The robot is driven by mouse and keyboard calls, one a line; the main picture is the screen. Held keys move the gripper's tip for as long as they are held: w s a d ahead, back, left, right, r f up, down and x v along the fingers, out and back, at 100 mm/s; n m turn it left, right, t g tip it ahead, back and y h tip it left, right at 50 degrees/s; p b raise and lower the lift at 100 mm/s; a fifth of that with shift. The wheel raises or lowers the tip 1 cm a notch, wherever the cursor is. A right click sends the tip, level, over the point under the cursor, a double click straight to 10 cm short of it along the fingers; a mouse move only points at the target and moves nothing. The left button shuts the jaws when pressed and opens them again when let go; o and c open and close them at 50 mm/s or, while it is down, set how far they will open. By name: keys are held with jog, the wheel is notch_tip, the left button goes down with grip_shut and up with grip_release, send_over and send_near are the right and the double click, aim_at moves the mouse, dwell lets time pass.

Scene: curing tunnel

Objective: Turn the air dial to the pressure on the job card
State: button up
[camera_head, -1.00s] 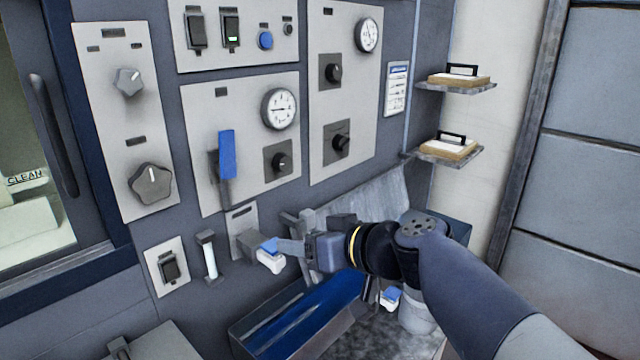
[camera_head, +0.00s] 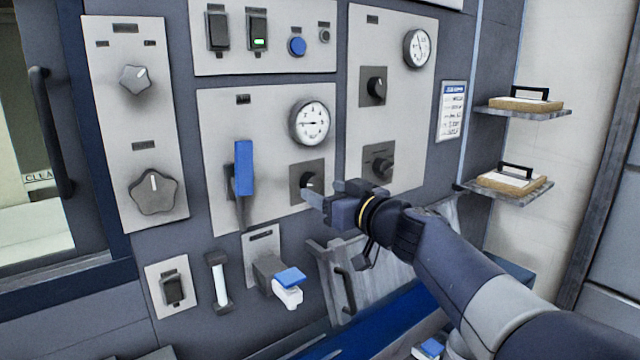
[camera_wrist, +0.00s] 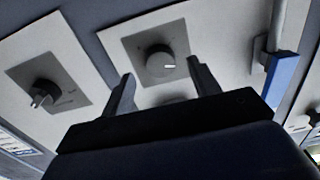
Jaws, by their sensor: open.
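A dark round knob (camera_head: 308,184) on a square plate sits below a white round gauge (camera_head: 310,123) on the middle panel. The gauge needle points roughly left. My gripper (camera_head: 318,198) is open in front of this knob and partly hides it. In the wrist view my gripper (camera_wrist: 161,72) has a finger on each side of the knob (camera_wrist: 158,62), apart from it. The knob's white mark points right there. The job card (camera_head: 452,110) hangs right of the panels; its writing is too small to read. No panel label is legible.
A blue lever (camera_head: 243,168) stands left of the knob. A second gauge (camera_head: 417,49) and two more knobs, upper (camera_head: 376,86) and lower (camera_head: 378,163), are on the right panel. A blue-handled valve (camera_head: 290,277) juts out below. Shelves with boards (camera_head: 525,104) are at the right.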

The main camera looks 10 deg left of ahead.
aim_at(311, 183)
jog(key=shift+x, duration=1.4)
jog(key=c, duration=1)
